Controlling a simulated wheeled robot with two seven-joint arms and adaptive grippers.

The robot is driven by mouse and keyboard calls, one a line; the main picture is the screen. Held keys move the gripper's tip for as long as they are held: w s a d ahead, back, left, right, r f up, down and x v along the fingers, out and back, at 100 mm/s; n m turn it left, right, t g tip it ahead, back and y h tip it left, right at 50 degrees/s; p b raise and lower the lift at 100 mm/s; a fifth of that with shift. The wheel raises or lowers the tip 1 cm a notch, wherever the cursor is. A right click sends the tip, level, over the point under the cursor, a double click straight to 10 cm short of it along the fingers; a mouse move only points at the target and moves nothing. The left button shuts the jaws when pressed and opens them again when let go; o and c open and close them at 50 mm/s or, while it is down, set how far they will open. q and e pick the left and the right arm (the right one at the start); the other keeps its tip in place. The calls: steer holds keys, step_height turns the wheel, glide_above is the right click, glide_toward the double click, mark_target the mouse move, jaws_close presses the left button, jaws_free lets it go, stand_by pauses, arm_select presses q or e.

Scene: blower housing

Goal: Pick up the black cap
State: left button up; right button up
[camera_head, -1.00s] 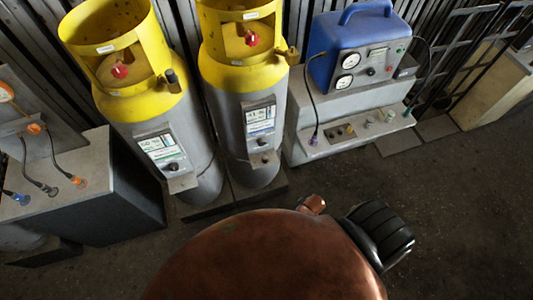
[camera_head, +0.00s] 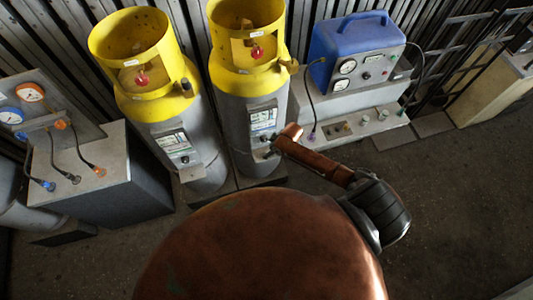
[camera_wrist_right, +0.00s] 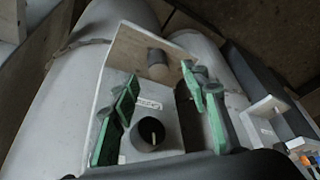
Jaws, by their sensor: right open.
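In the right wrist view, a small dark cylinder that looks like the black cap (camera_wrist_right: 156,57) stands on a beige shelf (camera_wrist_right: 185,47) on the middle gas cylinder. My right gripper (camera_wrist_right: 161,84) is open, with green-padded fingers on either side and the cap beyond their tips. Nothing is held between them. In the head view, my right arm reaches to the front of the middle gas cylinder (camera_head: 237,110); its gripper shows only small and dark, and the cap cannot be made out there. My left gripper is not in view.
A black knob (camera_wrist_right: 152,135) with a white line sits on the panel between my fingers. The left gas cylinder (camera_head: 150,120) has a dark cap (camera_head: 186,87) on its valve. A blue gauge unit (camera_head: 350,50) stands right, a bench with plugs (camera_head: 120,160) left.

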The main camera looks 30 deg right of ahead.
steer(key=shift+x, duration=2.15)
steer(key=shift+w+d, duration=0.1)
steer(key=shift+c, duration=0.6)
steer(key=c, duration=0.9)
